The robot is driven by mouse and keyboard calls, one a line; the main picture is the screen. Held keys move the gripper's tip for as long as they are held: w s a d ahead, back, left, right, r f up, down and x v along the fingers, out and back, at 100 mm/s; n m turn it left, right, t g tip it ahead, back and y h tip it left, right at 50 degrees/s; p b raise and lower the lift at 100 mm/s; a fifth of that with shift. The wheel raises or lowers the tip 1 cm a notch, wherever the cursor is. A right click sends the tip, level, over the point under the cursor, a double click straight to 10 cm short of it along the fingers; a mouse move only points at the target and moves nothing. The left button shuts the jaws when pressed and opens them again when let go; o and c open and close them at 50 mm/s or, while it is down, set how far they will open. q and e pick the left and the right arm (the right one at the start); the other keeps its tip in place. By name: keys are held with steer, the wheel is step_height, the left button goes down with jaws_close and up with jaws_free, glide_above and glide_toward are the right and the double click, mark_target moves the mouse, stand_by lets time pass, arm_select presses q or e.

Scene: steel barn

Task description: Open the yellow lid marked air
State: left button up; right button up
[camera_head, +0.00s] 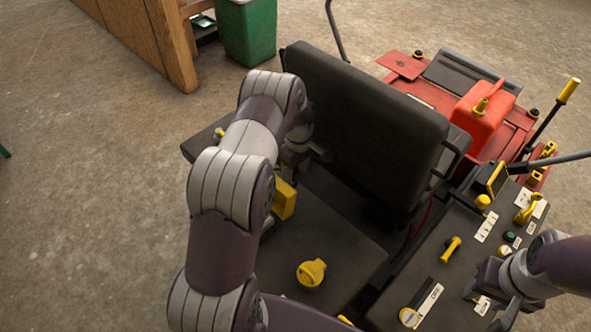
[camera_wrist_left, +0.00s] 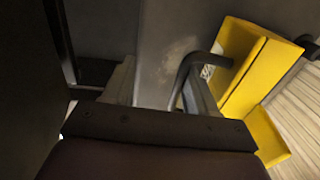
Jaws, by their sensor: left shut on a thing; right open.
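A yellow box-like lid (camera_head: 284,199) stands up on the dark left side panel of the red machine, partly behind my left arm. In the left wrist view a yellow part (camera_wrist_left: 262,72), apparently this lid, is at the right, beside a dark bent handle (camera_wrist_left: 183,76). My left gripper (camera_wrist_left: 158,82) appears shut on this handle, though the contact is hard to see. In the head view my arm mostly hides that gripper. A round yellow cap (camera_head: 312,273) sits nearer on the same panel. No "air" marking is readable. My right gripper (camera_head: 505,313) is open, cut by the bottom edge.
The black seat back (camera_head: 365,125) rises close to my left gripper. A control panel (camera_head: 425,265) with yellow knobs and levers lies at the right. A red tank (camera_head: 484,118) stands behind the seat. A green bin (camera_head: 249,35) is on open floor at the back.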

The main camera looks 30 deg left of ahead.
arm_select(q)
steer(key=shift+w+r, duration=0.15)
steer(key=shift+w, duration=0.2)
step_height(320, 180, up, 12)
steer(key=shift+r, duration=0.2)
steer(key=shift+d, duration=0.1)
steer(key=s+d+r+m, duration=0.2)
steer(key=s+d+m, duration=0.2)
steer(key=s, duration=0.3)
steer(key=s+d+r+m+t+p, duration=0.1)
steer(key=s+d+r+m, duration=0.1)
steer(key=s+d+m, duration=0.2)
steer(key=s+d+r+m+t, duration=0.1)
steer(key=s+d+r+m, duration=0.2)
steer(key=s+m, duration=0.4)
steer(key=s+d, duration=0.1)
steer(key=s, duration=0.2)
steer(key=shift+p, duration=0.4)
